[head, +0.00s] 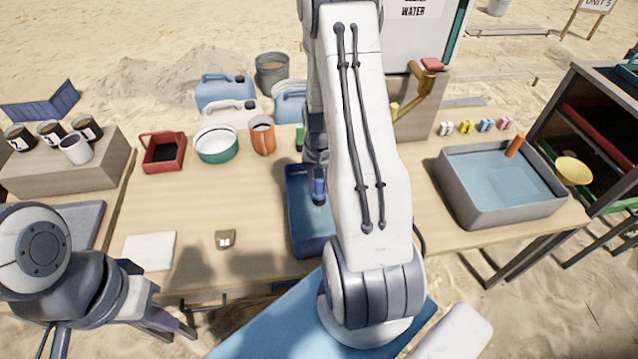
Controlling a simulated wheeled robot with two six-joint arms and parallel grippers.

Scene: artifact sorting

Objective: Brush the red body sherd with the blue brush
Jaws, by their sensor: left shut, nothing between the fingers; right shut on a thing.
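My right arm reaches over the table. Its gripper (317,160) is shut on a narrow blue thing (319,188), which appears to be the blue brush, above a dark blue tray (309,240). Its lower end and the tray's right part are hard to see or hidden by my arm. My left gripper (175,324) is shut and empty at the table's front edge, low on the left. A small brown piece with pale marks (226,238) lies on the table left of the tray. I cannot make out a red body sherd for sure.
A white pad (150,251) lies front left. A red bin (163,153), a green-white basin (216,145) and an orange jug (263,137) stand behind. A grey water basin (455,197) is on the right. The wood between pad and tray is mostly clear.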

